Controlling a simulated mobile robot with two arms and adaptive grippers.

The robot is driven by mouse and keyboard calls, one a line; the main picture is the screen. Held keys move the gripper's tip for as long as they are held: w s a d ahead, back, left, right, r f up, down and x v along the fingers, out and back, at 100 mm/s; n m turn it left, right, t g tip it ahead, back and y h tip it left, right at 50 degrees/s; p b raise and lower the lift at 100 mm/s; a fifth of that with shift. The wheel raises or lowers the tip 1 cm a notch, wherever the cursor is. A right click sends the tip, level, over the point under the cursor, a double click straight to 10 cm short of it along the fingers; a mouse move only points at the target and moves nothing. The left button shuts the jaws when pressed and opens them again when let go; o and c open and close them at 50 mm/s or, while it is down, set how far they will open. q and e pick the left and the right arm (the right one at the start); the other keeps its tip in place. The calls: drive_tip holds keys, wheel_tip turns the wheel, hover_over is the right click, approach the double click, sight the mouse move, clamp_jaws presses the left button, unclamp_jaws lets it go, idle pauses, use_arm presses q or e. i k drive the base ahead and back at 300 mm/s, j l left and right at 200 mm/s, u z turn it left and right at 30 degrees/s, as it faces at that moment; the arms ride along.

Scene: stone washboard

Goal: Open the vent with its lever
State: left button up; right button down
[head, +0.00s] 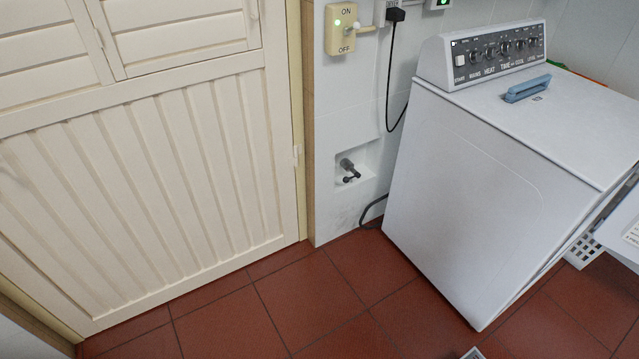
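No part is plainly marked as the vent. Slatted louvre panels (180,45) fill the upper part of the cream door at the left, and their tops are cut off by the frame. A small upright cream piece (253,9) sits at the right edge of these panels; I cannot tell if it is a lever. A cream box (341,30) marked ON and OFF, with a lit green light, is on the wall. A short pale lever (367,28) sticks out from its right side, roughly level, between the two words. Neither gripper is in view.
A white washing machine (480,190) stands at the right with a blue handled object (527,88) on top. A black cord (388,75) hangs beside it. A tap (349,170) sits in a low wall recess. The red tiled floor (270,310) in front is mostly clear.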

sight(346, 178)
drive_tip(key=i+l+u, duration=0.1)
drive_tip(key=i, duration=0.35)
drive_tip(key=i+l, duration=0.15)
drive_tip(key=i, duration=0.3)
drive_tip(key=i+l+u, duration=0.15)
drive_tip(key=i, duration=0.25)
drive_tip(key=i+l, duration=0.2)
drive_tip(key=l, duration=0.15)
